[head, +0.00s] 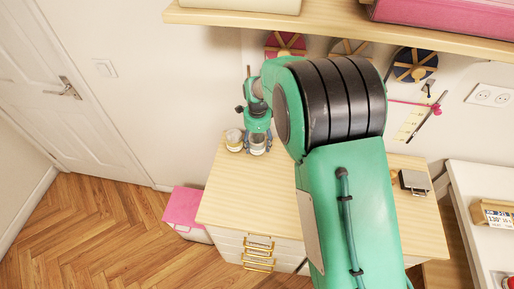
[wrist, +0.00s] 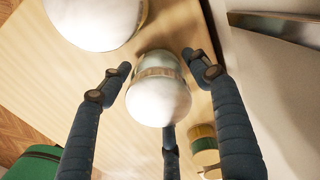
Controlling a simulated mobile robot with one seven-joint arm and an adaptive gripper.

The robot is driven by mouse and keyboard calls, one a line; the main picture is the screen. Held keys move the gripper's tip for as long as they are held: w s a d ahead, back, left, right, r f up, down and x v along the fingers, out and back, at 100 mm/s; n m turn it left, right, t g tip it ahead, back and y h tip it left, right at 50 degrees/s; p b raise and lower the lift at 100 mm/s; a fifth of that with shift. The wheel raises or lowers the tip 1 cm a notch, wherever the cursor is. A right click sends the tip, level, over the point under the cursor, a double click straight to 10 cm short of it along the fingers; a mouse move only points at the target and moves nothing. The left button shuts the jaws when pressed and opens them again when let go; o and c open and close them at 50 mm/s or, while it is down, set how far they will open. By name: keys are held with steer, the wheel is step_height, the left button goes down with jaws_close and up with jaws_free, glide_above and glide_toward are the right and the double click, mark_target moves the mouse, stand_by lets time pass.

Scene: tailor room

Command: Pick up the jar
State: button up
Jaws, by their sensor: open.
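A small jar with a rounded, pale, shiny top and a metallic band (wrist: 158,95) lies between my open fingers in the wrist view. In the head view my gripper (head: 258,136) points down over a jar (head: 257,149) on the wooden table, near its back left corner. In the wrist view my gripper (wrist: 152,85) has its fingers spread, one on each side of the jar and one below it in the picture. The fingers look apart from the jar; I cannot tell the exact gaps.
A second jar (head: 234,140) stands close left of the gripper. A large white rounded object (wrist: 95,18) and a yellow-green container (wrist: 205,152) are near in the wrist view. A shelf (head: 340,25) hangs above. The front left of the table (head: 232,205) is clear.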

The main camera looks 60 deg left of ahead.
mark_target(257, 138)
stand_by(0.3)
steer(key=c, duration=1.1)
steer(key=shift+o, duration=0.2)
steer(key=shift+r, duration=0.15)
steer(key=shift+s+d+r, duration=0.1)
steer(key=shift+s+r, duration=0.05)
steer(key=shift+r, duration=0.15)
step_height(257, 138, up, 6)
steer(key=shift+r+p, duration=0.25)
steer(key=shift+p, duration=0.5)
steer(key=s+d+p, duration=0.1)
steer(key=s+d, duration=1.3)
steer(key=shift+f, duration=0.15)
steer(key=shift+w, duration=0.1)
